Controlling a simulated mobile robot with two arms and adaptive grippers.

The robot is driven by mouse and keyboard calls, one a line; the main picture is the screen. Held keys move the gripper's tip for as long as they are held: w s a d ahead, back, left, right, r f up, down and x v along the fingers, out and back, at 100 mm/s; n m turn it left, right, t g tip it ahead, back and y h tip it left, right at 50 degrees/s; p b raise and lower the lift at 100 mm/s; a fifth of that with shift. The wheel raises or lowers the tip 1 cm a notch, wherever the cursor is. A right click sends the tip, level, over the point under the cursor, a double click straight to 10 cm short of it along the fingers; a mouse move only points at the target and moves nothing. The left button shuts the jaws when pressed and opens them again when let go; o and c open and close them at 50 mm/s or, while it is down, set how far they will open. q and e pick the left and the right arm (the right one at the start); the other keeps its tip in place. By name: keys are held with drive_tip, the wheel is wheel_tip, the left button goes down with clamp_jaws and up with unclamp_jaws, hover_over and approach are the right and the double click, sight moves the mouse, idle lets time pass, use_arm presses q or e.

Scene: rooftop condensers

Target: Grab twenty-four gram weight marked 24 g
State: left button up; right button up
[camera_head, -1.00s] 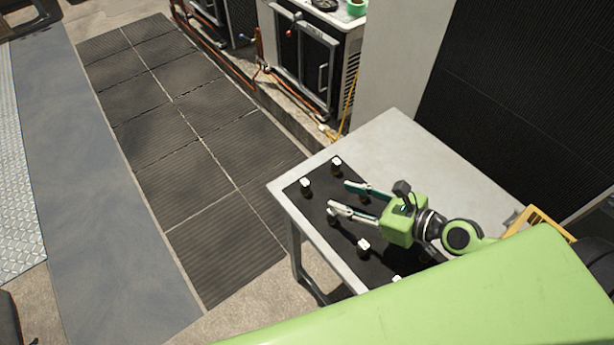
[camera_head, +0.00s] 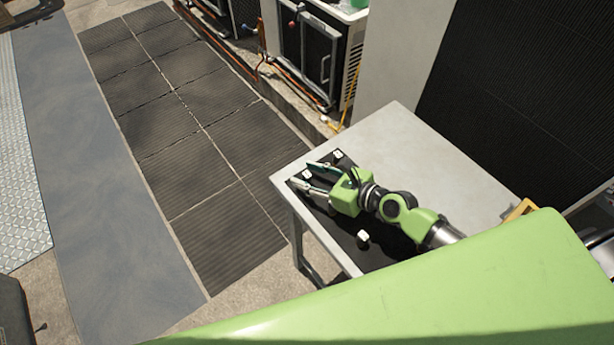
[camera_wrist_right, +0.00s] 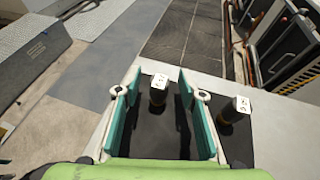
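My right gripper (camera_head: 309,178) is open over the far-left end of a black mat on the table. In the right wrist view its teal-lined fingers (camera_wrist_right: 165,105) stand apart on either side of a small dark weight with a white marked top (camera_wrist_right: 159,82); the fingers do not visibly touch it. A second dark weight with a white top (camera_wrist_right: 239,104) stands outside the fingers to the right. In the head view these two show as white tops (camera_head: 307,174) and (camera_head: 338,153). The markings are too small to read surely. My left gripper is not in view.
Another white-topped weight (camera_head: 363,237) stands on the black mat (camera_head: 345,243) nearer me. A yellow object (camera_head: 518,210) sits at the table's right edge. Condenser units (camera_head: 322,50) stand behind.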

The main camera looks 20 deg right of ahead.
drive_tip(key=shift+w+a+f, duration=0.1)
drive_tip(key=shift+w+a, duration=0.1)
drive_tip(key=shift+w, duration=0.05)
drive_tip(key=c, duration=1)
